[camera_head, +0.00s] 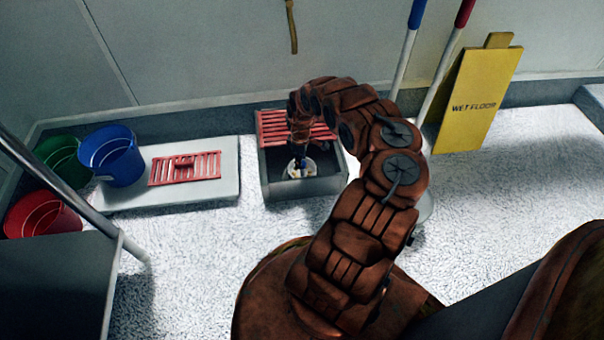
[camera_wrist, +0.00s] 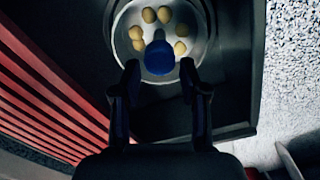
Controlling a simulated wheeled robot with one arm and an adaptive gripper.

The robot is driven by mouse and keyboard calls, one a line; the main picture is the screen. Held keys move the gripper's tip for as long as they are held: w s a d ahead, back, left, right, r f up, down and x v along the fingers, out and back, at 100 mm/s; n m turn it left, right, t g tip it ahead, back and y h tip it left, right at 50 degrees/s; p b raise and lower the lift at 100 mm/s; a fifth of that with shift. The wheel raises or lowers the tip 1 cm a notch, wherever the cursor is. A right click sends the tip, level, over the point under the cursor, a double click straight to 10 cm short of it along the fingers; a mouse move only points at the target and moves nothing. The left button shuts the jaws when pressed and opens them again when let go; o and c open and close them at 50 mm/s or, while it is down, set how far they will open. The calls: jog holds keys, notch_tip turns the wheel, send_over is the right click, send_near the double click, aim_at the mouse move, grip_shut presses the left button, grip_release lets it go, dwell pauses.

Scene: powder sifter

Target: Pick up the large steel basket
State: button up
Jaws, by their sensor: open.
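A round steel basket (camera_head: 312,168) sits inside a grey open box (camera_head: 308,188) on the floor. In the wrist view the basket (camera_wrist: 158,28) is a shiny round dish with several yellowish lumps (camera_wrist: 138,32) in it and a blue knob (camera_wrist: 159,58) near its lower edge. My gripper (camera_head: 299,160) reaches down into the box from above. In the wrist view my gripper (camera_wrist: 158,73) is open, its two fingers apart at the near side of the blue knob. I cannot tell whether the fingers touch the basket. My arm hides part of the box.
A red slatted grate (camera_head: 270,127) covers the box's back part. To the left, a pale slab (camera_head: 222,182) holds another red grate (camera_head: 168,167), with blue (camera_head: 110,155), green (camera_head: 60,157) and red (camera_head: 40,215) buckets nearby. A yellow wet-floor sign (camera_head: 478,95) stands right.

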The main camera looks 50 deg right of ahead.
aim_at(300, 174)
notch_tip(300, 174, down, 6)
jog(key=b, duration=0.3)
jog(key=shift+f, duration=0.25)
grip_shut()
